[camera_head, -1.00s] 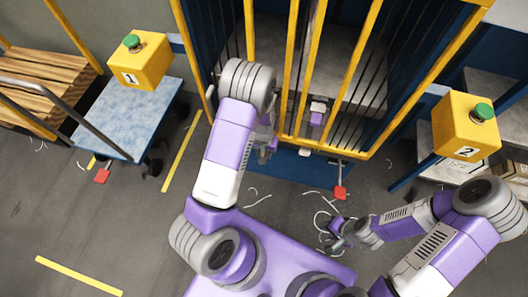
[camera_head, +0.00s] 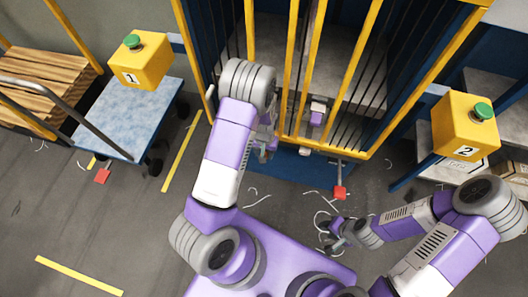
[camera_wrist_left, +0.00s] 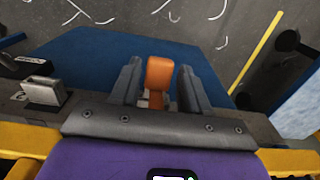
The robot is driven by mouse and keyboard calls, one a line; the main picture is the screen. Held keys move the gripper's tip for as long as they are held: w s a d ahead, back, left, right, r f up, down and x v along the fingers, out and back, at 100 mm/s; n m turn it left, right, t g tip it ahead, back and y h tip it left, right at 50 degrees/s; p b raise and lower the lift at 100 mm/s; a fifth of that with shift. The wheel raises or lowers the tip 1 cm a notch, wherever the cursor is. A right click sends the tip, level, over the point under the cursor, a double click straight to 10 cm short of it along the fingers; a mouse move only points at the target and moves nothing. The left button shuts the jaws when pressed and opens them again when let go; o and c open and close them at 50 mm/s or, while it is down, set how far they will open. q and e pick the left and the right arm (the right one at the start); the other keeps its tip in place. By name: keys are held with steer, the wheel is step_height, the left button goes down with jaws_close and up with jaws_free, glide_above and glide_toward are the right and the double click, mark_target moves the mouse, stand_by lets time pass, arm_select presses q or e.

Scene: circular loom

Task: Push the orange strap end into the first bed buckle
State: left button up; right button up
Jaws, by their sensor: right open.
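The orange strap end (camera_wrist_left: 160,72) stands upright between the two dark fingers of my left gripper (camera_wrist_left: 161,85) in the left wrist view; the fingers close in on both its sides. A metal buckle (camera_wrist_left: 42,92) sits on the dark rail left of the gripper, apart from the strap end. In the head view my left gripper (camera_head: 265,150) is small and partly hidden, at the lower front of the yellow-barred loom; the strap end is not clear there. My right gripper (camera_head: 335,235) is open and empty above the floor at lower right.
The loom's yellow bars (camera_head: 292,75) stand close to my left arm. A yellow box marked 1 (camera_head: 140,62) is at left, one marked 2 (camera_head: 467,128) at right. White scraps lie on the floor.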

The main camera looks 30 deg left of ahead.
arm_select(q)
steer(key=shift+o, duration=1.2)
steer(key=shift+w+a+r, duration=0.1)
steer(key=shift+w, duration=0.25)
step_height(320, 180, up, 7)
steer(key=p, duration=0.2)
steer(key=shift+s+f+p, duration=0.15)
steer(key=shift+f+p, duration=0.05)
steer(key=shift+p, duration=0.2)
steer(key=shift+s+r, duration=0.15)
steer(key=shift+r, duration=0.25)
steer(key=shift+c, duration=0.2)
